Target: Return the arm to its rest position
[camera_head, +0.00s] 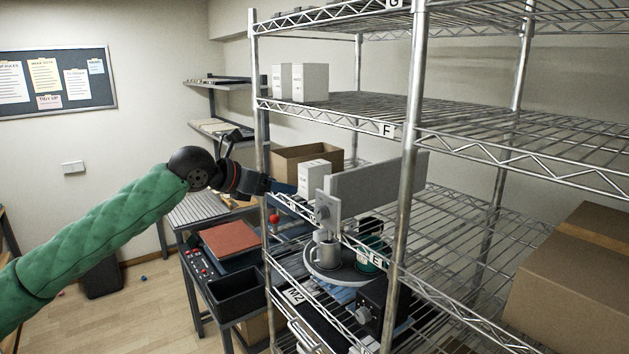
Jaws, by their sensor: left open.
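My left arm, in a green quilted sleeve, reaches in from the left. Its dark gripper (283,188) is at the front left post of the wire shelf rack, left of the mug press. The gripper is open; its fingertips are partly hidden by the post and I see nothing held in it. The mug press (372,187) has a grey plate and a long grey block and stands on the rack's middle shelf. A grey metal mug (325,254) sits below its plate. A teal mug (372,250) is to its right, partly hidden by the rack. My right gripper is not in view.
A bench with a black bin (237,292) is below. Open floor lies left.

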